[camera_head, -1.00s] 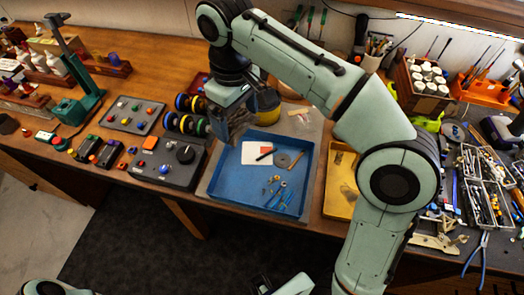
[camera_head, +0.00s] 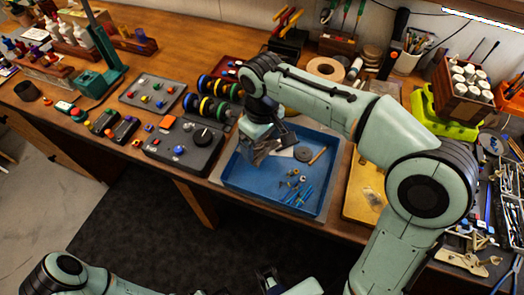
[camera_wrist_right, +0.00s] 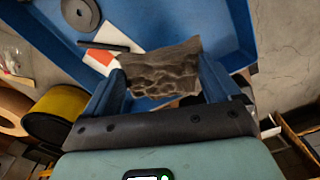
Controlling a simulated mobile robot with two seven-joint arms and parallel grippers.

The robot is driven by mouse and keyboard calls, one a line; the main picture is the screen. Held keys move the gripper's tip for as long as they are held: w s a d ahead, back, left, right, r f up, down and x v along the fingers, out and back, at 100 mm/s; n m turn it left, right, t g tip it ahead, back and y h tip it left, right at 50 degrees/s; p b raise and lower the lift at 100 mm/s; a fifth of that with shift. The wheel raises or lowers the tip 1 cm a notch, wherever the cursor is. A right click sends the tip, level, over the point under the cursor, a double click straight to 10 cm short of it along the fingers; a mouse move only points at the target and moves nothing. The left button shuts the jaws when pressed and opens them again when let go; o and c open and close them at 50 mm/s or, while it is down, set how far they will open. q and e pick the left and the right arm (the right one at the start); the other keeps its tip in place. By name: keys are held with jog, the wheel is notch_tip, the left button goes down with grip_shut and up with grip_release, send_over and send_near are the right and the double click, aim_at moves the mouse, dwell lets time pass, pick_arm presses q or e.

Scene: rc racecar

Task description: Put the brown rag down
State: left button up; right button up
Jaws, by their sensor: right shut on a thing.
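The brown rag (camera_wrist_right: 162,70) is crumpled between the two blue fingers of my right gripper (camera_wrist_right: 160,88) in the right wrist view. In the head view my right gripper (camera_head: 262,140) is over the left rear part of the blue tray (camera_head: 235,182), with the rag (camera_head: 258,154) hanging from it. The rag hides part of the tray; whether it touches the tray floor is hard to tell. A part of my left gripper (camera_head: 270,280) shows at the bottom edge, and its jaws are not clear.
A yellow-black spool (camera_wrist_right: 58,116) shows in the wrist view.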

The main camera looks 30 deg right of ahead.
aim_at(262, 145)
jog(key=shift+f+b, duration=0.3)
jog(key=shift+f, duration=1.75)
jog(key=shift+f, duration=0.15)
jog(key=o, duration=0.7)
jog(key=shift+o, duration=0.2)
notch_tip(262, 145, up, 12)
jog(key=p, duration=0.2)
jog(key=shift+r+p, duration=0.2)
jog(key=shift+p, duration=0.1)
